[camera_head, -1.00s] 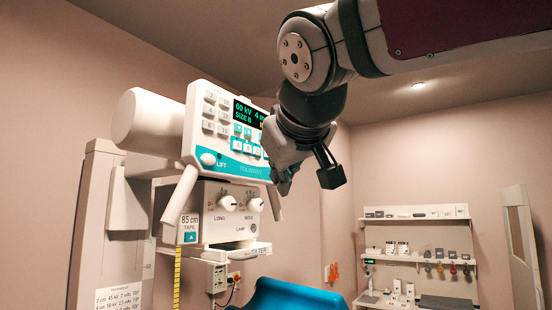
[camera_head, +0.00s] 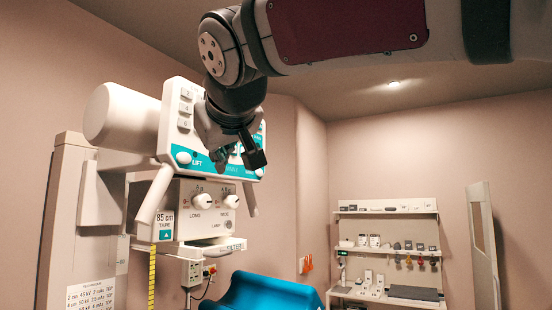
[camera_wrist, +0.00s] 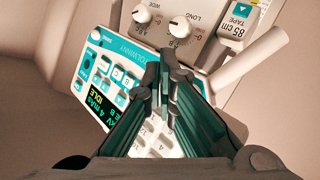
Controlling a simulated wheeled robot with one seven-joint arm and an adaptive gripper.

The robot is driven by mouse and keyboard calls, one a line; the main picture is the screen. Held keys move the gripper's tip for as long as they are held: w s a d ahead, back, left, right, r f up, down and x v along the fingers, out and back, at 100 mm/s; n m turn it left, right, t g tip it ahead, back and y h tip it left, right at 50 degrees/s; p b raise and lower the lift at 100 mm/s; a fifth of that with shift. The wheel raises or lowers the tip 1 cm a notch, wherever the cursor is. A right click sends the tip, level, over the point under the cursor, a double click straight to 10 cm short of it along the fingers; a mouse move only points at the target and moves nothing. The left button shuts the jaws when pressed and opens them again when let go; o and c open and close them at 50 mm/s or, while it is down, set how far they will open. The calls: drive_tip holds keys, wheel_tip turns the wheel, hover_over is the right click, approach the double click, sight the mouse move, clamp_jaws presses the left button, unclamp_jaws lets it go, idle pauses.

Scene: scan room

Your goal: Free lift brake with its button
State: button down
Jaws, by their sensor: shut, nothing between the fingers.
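The control panel (camera_head: 172,140) of the tube head faces me in the head view, with a teal band along its lower part. The white oval button marked LIFT (camera_head: 184,157) sits at the panel's lower left and is uncovered there. My gripper (camera_head: 226,158) is in front of the panel, to the right of that button, and hides the display and many keys. In the wrist view my gripper (camera_wrist: 165,75) is shut and empty, its fingers over the panel (camera_wrist: 122,72). The LIFT button cannot be made out there. Whether the fingertips touch the panel is unclear.
Two handles (camera_head: 152,195) project below the panel. A lower box with knobs (camera_head: 203,200) and an 85 cm tape label (camera_head: 165,222) sit beneath it. The column (camera_head: 65,220) is at left, a blue chair-like surface (camera_head: 265,292) below. Shelves (camera_head: 390,250) stand far right.

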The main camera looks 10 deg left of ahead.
drive_tip(key=shift+w+a+p, duration=0.3)
drive_tip(key=shift+w+a, duration=0.05)
drive_tip(key=shift+a, duration=0.5)
drive_tip(key=shift+w+a+p, duration=0.3)
drive_tip(key=shift+a, duration=0.5)
drive_tip(key=shift+w+a+p, duration=0.3)
drive_tip(key=shift+w+a, duration=0.05)
drive_tip(key=shift+a, duration=0.5)
drive_tip(key=shift+w+a+p, duration=0.35)
drive_tip(key=shift+a+p, duration=0.2)
drive_tip(key=shift+a, duration=0.2)
drive_tip(key=shift+d, duration=0.1)
idle(0.5)
drive_tip(key=shift+s+d, duration=0.3)
drive_tip(key=shift+d, duration=0.35)
drive_tip(key=shift+s+d+b, duration=0.1)
drive_tip(key=shift+s+d, duration=0.2)
drive_tip(key=shift+d, duration=0.5)
drive_tip(key=shift+s+d+b, duration=0.15)
drive_tip(key=shift+s+d, duration=0.2)
drive_tip(key=shift+d, duration=0.4)
drive_tip(key=shift+s+d+b, duration=0.1)
drive_tip(key=shift+s+d, duration=0.2)
drive_tip(key=shift+d, duration=0.5)
